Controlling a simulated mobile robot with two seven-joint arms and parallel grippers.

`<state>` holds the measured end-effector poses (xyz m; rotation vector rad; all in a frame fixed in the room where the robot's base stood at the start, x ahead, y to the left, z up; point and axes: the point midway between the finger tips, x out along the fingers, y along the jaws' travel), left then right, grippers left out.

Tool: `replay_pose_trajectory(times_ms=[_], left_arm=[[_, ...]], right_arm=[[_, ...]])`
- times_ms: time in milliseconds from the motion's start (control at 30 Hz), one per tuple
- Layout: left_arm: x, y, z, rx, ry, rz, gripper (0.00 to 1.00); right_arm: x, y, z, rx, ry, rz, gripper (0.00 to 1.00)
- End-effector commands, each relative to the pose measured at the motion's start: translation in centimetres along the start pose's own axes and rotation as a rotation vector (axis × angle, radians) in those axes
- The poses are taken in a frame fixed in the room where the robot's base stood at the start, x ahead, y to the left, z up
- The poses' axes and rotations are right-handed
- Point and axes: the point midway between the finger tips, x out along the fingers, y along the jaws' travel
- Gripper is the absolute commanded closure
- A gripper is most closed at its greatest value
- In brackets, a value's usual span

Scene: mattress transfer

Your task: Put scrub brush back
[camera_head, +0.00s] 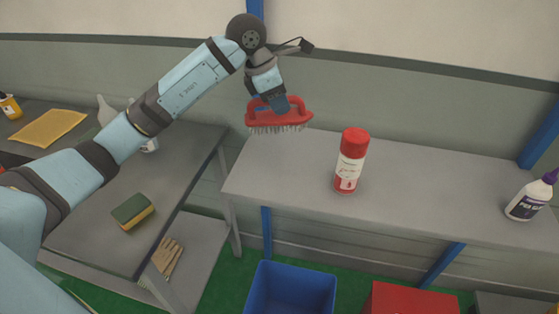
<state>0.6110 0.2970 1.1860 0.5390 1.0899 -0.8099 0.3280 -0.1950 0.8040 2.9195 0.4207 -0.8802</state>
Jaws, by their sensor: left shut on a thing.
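The scrub brush (292,119) has a red body and pale bristles that point down. My left gripper (277,103) is shut on its red handle and holds it at the back left corner of the grey shelf table (262,176). I cannot tell whether the bristles touch the surface or hang a little above it. My arm comes in from the left and hides part of the left table. My right gripper is not in view.
A red and white spray can (351,161) stands mid-table; a white bottle (530,196) with a purple cap stands far right. A blue bin (290,288) and a red box (412,299) sit below.

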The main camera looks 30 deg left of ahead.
Motion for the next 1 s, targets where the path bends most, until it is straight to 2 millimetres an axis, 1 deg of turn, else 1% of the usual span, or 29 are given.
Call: replay_pose_trajectory(times_ms=[33, 200, 300, 400, 500, 667, 900, 1000], left_arm=[[1.4, -0.1, -0.6, -0.003, 0.004, -0.006, 0.95], [5.7, -0.1, -2.4, -0.001, 0.003, -0.007, 0.95], [7.9, -0.1, -3.3, -0.001, 0.003, -0.006, 0.95], [9.5, -0.1, -4.0, 0.000, 0.002, -0.004, 0.95], [10.4, 0.0, -4.3, 0.002, 0.000, -0.003, 0.95], [11.4, 0.0, -4.7, 0.001, 0.001, -0.002, 0.95], [14.5, -0.1, -6.0, 0.001, 0.000, -0.004, 0.95], [14.8, 0.0, -6.1, 0.003, 0.000, -0.001, 0.95]], right_arm=[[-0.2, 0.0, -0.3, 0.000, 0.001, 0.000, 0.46], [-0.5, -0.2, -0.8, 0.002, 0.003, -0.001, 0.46], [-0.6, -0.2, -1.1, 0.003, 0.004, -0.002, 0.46], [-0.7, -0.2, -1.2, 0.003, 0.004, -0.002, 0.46], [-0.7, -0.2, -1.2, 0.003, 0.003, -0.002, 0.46], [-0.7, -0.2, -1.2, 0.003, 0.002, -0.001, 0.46], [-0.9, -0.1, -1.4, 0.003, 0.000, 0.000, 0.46], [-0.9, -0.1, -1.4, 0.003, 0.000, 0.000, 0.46]])
